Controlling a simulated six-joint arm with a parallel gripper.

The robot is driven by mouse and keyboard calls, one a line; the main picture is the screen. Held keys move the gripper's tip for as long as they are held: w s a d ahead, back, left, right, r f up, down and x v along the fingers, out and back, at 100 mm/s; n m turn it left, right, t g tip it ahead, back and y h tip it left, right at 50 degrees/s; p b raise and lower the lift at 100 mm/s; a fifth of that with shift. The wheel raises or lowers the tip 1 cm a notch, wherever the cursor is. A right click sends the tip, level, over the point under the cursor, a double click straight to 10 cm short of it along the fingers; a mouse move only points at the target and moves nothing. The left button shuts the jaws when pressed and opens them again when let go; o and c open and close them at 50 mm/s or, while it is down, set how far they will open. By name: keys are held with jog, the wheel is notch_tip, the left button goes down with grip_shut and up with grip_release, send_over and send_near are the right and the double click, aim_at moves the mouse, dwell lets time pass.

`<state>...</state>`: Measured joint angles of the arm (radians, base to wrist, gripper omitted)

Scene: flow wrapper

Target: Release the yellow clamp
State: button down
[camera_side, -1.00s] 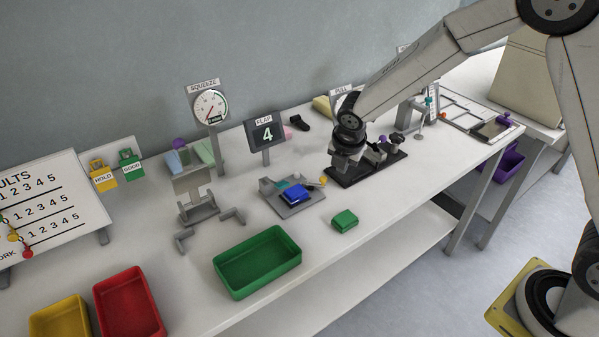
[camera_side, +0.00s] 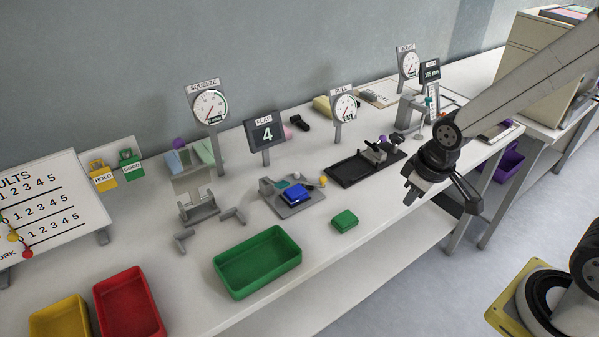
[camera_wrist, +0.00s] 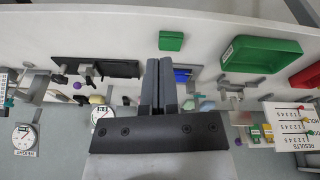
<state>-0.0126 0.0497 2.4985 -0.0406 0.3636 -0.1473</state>
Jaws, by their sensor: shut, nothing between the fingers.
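I cannot clearly make out a yellow clamp. A small yellow-orange knob (camera_side: 323,180) shows at the right edge of the grey flap fixture (camera_side: 292,210), which bears a blue block (camera_side: 296,194). The blue block also shows partly behind my fingers in the wrist view (camera_wrist: 182,75). My gripper (camera_side: 408,199) is shut and empty, in the air near the table's front edge, right of the black pull fixture (camera_side: 345,176). In the wrist view my gripper's fingers (camera_wrist: 158,64) are together with nothing between them.
A green block (camera_side: 344,220) and green tray (camera_side: 223,268) are near the front edge. Red (camera_side: 131,307) and yellow (camera_side: 60,318) trays stand at left. Gauges (camera_side: 209,107) stand along the back. A yellow HOLD tag (camera_side: 102,177) hangs at back left.

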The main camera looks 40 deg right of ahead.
jog(key=c, duration=1.3)
grip_release()
jog(key=shift+s+m, duration=0.95)
jog(key=shift+m, duration=0.15)
jog(key=o, duration=0.7)
jog(key=shift+w, duration=0.2)
jog(key=shift+o, duration=0.7)
jog(key=shift+w, duration=0.3)
jog(key=m+g, duration=0.2)
jog(key=g, duration=0.1)
send_near(324, 178)
jog(key=shift+s+f, duration=0.15)
jog(key=shift+s, duration=0.35)
jog(key=shift+w+f, duration=0.2)
jog(key=shift+w, duration=0.2)
jog(key=shift+f, duration=3.85)
